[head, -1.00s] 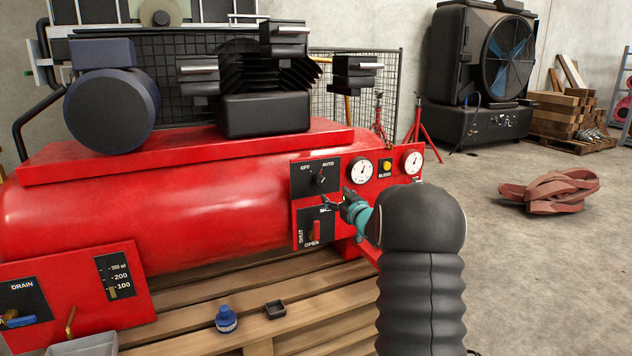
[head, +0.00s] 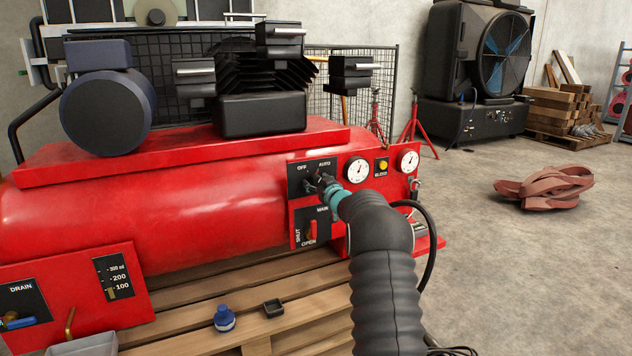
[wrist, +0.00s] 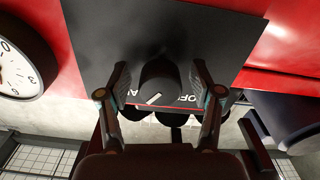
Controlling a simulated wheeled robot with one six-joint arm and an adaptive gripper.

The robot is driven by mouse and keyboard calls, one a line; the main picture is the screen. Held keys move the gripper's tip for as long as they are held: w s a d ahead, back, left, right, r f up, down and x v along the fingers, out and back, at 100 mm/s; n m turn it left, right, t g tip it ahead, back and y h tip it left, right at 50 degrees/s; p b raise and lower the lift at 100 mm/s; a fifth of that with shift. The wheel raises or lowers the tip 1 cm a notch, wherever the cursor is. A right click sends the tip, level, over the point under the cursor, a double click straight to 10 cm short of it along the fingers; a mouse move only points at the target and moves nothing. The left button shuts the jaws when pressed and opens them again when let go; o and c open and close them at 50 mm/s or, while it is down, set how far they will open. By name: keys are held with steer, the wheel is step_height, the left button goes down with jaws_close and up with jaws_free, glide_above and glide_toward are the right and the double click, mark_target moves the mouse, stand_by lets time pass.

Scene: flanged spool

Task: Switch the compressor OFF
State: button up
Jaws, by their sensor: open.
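The red compressor (head: 150,215) carries a black switch panel (head: 300,180) marked OFF on the left and AUTO on the right. Its round black knob (wrist: 158,80) shows in the wrist view, where the panel is upside down. A white mark on the knob slants to the lower left, away from the partly seen OFF lettering (wrist: 187,98). My gripper (head: 319,184) is at the knob, and it hides much of the knob in the head view. In the wrist view my gripper (wrist: 160,75) is open, one finger on each side of the knob, with small gaps visible.
The red MAIN valve handle (head: 312,229) sits just below the switch. Gauges (head: 357,170) and a yellow BLEED button (head: 381,165) are to the right.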

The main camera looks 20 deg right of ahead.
steer(key=shift+w, duration=0.2)
steer(key=c, duration=1.1)
steer(key=shift+c, duration=0.2)
